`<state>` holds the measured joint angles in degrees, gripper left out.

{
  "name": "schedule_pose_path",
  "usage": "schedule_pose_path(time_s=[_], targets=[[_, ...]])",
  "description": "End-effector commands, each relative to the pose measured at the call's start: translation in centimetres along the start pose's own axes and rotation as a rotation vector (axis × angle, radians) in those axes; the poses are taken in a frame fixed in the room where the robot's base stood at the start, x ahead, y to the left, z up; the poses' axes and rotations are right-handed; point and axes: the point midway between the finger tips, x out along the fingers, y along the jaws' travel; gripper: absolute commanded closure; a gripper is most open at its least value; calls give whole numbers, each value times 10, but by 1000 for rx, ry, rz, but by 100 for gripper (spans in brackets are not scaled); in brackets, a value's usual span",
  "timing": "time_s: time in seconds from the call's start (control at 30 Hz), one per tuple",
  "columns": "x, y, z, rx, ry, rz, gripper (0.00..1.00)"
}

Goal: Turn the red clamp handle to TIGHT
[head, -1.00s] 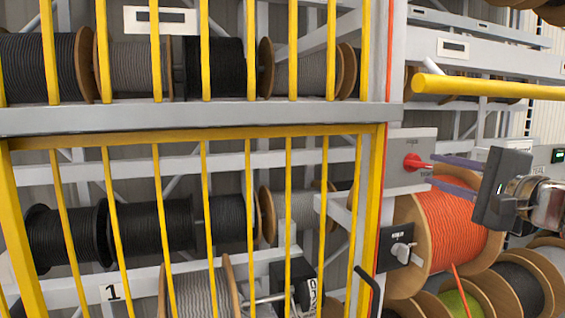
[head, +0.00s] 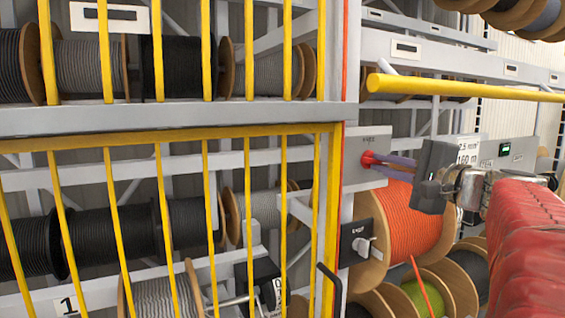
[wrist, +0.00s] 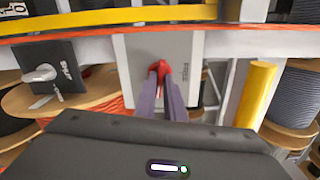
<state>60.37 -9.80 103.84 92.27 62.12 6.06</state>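The red clamp handle (head: 367,160) sits on a light grey plate (head: 362,178) beside the yellow cage post in the head view. It also shows in the wrist view (wrist: 161,66) at the top centre. My gripper (head: 377,161) has its purple fingers at the handle, one on each side and close together. In the wrist view the fingertips (wrist: 160,76) pinch the red handle between them. The fingers hide part of the handle. The small lettering on the plate is too small to read surely.
A yellow bar (head: 465,88) runs above my arm. An orange cable reel (head: 413,222) stands below the plate. A black switch box with a grey knob (head: 356,242) is below left. The yellow cage door (head: 170,138) fills the left. A grey box with a green display (head: 505,149) stands behind.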

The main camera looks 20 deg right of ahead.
Motion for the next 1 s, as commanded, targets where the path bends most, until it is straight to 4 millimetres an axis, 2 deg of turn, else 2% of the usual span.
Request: schedule_pose_path(time_s=[0.47, 1.0], targets=[[0, 2, 0, 28, -1, 5, 100], [0, 4, 0, 337, 0, 7, 100]])
